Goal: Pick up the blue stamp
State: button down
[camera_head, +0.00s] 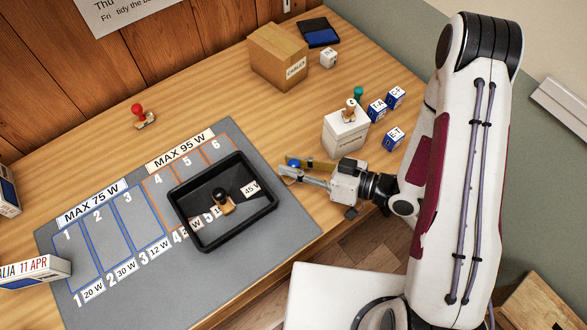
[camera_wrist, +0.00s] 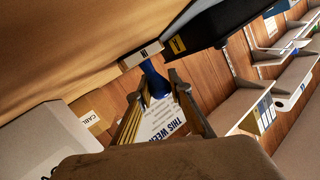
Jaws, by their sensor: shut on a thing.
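The blue stamp has a blue handle (camera_wrist: 153,76) and a pale block base marked "IN" (camera_wrist: 141,54) in the wrist view. My gripper (camera_wrist: 158,88) is shut on the handle, with a finger on each side. In the head view my gripper (camera_head: 284,171) is low over the desk, just right of the black tray, and a bit of the blue stamp (camera_head: 292,162) shows beside the fingers.
A black tray (camera_head: 190,229) on the grey mat (camera_head: 300,224) holds a dark-knobbed stamp (camera_head: 221,197). A red stamp (camera_head: 138,112) stands at the back. A white box (camera_head: 345,138), a cardboard box (camera_head: 277,55) and several small blue-and-white boxes (camera_head: 393,138) stand behind my gripper.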

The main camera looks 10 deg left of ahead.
aim_at(293, 163)
jog(key=shift+r, duration=0.25)
jog(key=shift+r, duration=4.75)
